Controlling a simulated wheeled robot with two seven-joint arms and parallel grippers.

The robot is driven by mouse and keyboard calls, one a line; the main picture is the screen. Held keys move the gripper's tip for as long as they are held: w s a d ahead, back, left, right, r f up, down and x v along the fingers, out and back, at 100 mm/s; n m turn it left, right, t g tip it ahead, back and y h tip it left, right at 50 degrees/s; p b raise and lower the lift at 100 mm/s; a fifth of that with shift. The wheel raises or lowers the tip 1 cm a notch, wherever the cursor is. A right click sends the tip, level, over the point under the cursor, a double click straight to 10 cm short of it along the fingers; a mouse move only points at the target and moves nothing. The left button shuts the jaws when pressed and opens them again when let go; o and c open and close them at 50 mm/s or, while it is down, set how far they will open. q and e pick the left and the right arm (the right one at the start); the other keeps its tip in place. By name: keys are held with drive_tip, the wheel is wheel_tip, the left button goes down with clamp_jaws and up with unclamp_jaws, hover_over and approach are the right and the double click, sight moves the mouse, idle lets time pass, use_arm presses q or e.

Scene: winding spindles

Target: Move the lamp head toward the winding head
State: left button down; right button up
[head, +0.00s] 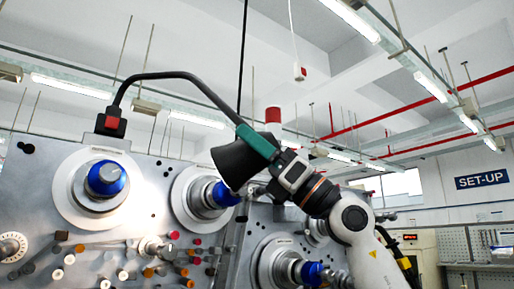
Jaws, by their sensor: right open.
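The lamp head (236,163) is a black flared shade with a teal piece (258,141) along its upper right side. It hangs from a black curved gooseneck (178,75) that rises from a small base on top of the grey machine. My right gripper (277,166) is open, close against the teal side of the lamp head. Its fingertips are hard to make out, and I cannot tell whether they touch. The shade is in front of the middle blue-capped spindle (222,195), partly overlapping it. Another blue-capped winding spindle (107,179) is at left. My left gripper is out of view.
The grey machine panel (142,205) carries several coloured guide pins and rollers along its lower part. A lower spindle (305,271) sits near my right arm. A red beacon (273,115) stands behind the lamp head. A black cable hangs from the ceiling. Open air lies above the machine.

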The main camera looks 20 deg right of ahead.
drive_tip(key=shift+s+d+f, duration=0.1)
drive_tip(key=shift+f, duration=0.2)
drive_tip(key=b+v, duration=0.6)
drive_tip(key=v, duration=0.5)
drive_tip(key=shift+d, duration=0.3)
